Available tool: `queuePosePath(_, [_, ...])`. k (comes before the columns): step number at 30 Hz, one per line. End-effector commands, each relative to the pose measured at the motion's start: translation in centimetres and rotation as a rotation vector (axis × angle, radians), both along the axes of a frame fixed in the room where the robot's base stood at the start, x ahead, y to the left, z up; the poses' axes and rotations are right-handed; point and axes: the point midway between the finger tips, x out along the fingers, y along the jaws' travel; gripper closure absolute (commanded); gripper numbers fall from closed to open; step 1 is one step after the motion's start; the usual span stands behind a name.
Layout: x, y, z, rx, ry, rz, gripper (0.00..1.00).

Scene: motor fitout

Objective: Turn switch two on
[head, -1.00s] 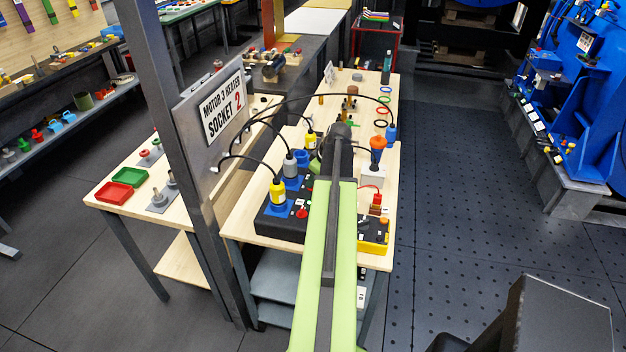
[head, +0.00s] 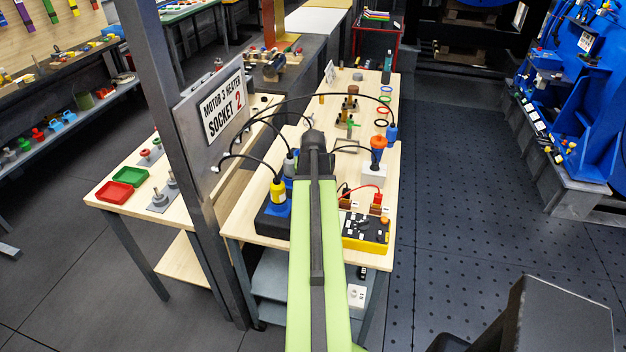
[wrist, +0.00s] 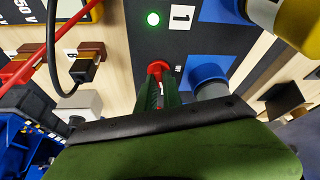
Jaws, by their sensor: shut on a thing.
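In the wrist view, the green fingers of my gripper (wrist: 160,88) are closed together on a red switch knob (wrist: 159,67) on the dark socket panel (wrist: 150,45). The knob sits beside a blue socket (wrist: 208,76) with a grey plug (wrist: 213,90). Farther up the panel are a lit green lamp (wrist: 153,19) and a label "1" (wrist: 181,17), near a yellow plug (wrist: 285,25). In the head view, my arm hides the gripper and much of the panel.
Black cables arch from the grey upright with the "socket 2" sign (head: 223,105) to the plugs. A yellow meter box (head: 366,231) stands right of the panel. Open floor lies to the right.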

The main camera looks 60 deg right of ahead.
Motion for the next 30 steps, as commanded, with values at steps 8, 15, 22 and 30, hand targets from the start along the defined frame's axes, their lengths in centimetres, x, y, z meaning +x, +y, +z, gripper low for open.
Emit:
queuePosePath(8, [0.2,0.27,-0.08,0.007,0.001,-0.173,1.0])
queuePosePath(15, [0.26,0.38,-0.11,0.009,0.001,-0.253,1.0])
queuePosePath(22, [0.25,0.43,-0.12,0.009,0.002,-0.278,1.0])
queuePosePath(30, [0.28,0.48,-0.15,0.011,0.002,-0.278,1.0])
